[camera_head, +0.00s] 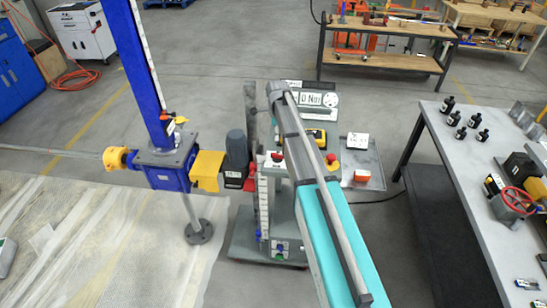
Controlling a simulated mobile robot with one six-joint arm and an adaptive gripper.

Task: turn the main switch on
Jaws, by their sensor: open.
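No main switch can be picked out for certain. A control stand in the middle carries a display panel (318,100) with a reading and a round dial. Below it is a yellow and dark device (317,135), and a red knob (332,159) sits lower right. Another small red part (277,157) shows left of my arm. My teal and grey arm reaches up across the stand and covers part of it. My gripper cannot be made out.
A blue screw jack (165,165) with a yellow coupling and grey motor (236,150) stands left of the stand. A side shelf (366,160) holds a white box and an orange-red box (363,176). A workbench (465,190) stands at right.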

